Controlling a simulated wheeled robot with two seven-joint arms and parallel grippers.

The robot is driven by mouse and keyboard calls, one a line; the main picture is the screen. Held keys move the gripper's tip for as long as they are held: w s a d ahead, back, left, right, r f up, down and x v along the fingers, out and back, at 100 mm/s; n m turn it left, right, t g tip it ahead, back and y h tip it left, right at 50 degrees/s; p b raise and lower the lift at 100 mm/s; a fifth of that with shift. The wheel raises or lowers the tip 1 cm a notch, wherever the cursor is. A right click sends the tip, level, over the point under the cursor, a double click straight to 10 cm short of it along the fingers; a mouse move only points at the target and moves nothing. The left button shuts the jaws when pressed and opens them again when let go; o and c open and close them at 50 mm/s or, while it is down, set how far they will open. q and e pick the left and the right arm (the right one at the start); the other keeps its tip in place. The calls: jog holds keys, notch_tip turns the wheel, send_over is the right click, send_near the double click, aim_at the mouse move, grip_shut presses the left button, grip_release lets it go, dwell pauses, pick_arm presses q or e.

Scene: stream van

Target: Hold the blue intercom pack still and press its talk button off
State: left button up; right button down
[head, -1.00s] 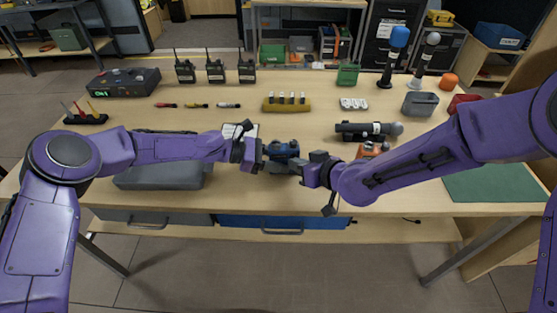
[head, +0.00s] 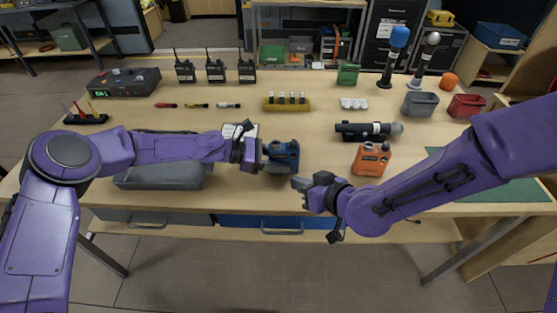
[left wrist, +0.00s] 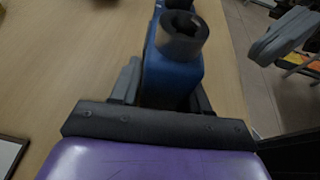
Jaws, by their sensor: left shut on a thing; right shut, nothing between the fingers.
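The blue intercom pack (head: 284,154) stands near the front middle of the table. My left gripper (head: 264,157) is shut on its left side; in the left wrist view the blue pack (left wrist: 172,82) sits between the fingers, with a dark round fitting (left wrist: 182,35) on it. My right gripper (head: 300,186) is shut and empty, to the right of and in front of the pack, with a gap between them. Its tip also shows at the upper right of the left wrist view (left wrist: 272,42). I cannot make out the talk button.
An orange pack (head: 371,159) stands to the right, near my right forearm. A dark grey case (head: 165,178) lies under my left arm. A black microphone (head: 365,131) lies behind the orange pack. A green mat (head: 510,190) covers the right front.

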jog(key=shift+s, duration=0.45)
pick_arm(q)
jog(key=o, duration=1.2)
